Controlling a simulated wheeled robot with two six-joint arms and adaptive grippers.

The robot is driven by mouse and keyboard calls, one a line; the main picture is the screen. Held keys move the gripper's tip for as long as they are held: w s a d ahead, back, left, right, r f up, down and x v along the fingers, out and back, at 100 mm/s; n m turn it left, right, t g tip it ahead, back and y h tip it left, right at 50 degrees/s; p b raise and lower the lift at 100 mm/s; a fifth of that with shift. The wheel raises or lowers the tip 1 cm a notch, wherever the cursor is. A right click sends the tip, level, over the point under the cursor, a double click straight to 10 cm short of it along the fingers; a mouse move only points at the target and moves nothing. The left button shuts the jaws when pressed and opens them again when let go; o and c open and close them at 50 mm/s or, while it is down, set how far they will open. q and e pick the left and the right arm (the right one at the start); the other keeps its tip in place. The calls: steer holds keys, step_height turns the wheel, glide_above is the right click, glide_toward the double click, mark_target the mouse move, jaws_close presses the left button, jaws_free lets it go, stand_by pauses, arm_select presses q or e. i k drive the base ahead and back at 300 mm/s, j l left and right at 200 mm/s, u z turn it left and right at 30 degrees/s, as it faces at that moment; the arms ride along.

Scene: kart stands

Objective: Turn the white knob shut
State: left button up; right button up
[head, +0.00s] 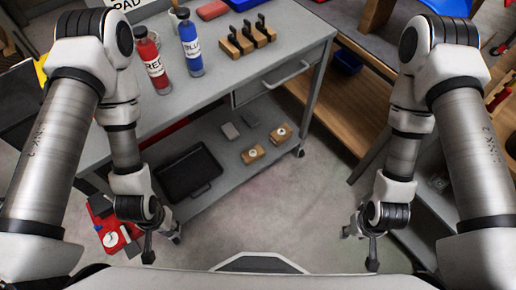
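I cannot pick out a white knob for certain. A red device with a round white face (111,239) lies low at the left, below the grey cart; whether that face is a knob or a dial is too small to tell.
A wooden bench (345,105) stands behind. Grey floor between my arms is clear.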

mark_target(108, 238)
steer(key=u, duration=2)
